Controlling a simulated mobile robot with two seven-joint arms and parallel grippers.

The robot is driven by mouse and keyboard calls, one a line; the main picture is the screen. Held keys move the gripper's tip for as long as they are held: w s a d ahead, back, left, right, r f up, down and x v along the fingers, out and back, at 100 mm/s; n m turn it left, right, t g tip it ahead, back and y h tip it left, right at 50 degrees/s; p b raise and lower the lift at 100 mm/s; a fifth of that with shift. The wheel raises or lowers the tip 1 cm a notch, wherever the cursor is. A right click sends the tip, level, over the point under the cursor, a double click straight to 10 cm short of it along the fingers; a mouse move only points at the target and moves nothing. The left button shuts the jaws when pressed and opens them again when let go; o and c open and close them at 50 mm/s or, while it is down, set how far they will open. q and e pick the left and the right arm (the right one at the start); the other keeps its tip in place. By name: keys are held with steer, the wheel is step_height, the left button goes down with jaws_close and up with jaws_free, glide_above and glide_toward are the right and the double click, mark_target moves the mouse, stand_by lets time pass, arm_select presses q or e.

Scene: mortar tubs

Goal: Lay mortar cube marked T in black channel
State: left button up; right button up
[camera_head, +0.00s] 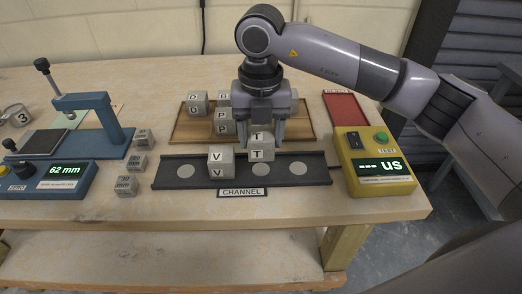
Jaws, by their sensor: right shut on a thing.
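The grey mortar cube marked T (261,153) is between the fingers of my right gripper (262,136), which is shut on it. The cube is upright, at the back edge of the black channel (318,171), just behind one of its pale round spots. I cannot tell whether it touches the channel. A cube marked V (221,162) stands in the channel to the left of the T cube, with a gap between them. My left gripper is not in view.
Behind, a wooden tray (185,130) holds several cubes, including D (196,104) and P (221,125), partly hidden by my right gripper. A yellow tester (360,150) stands right, a red mat (346,110) behind it. A blue measuring device (87,140) and small blocks (136,162) stand left.

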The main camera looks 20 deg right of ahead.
mark_target(261, 153)
step_height(261, 153, down, 5)
steer(key=shift+r, duration=0.2)
steer(key=shift+f, duration=0.2)
steer(key=o, duration=0.9)
steer(key=shift+o, duration=0.3)
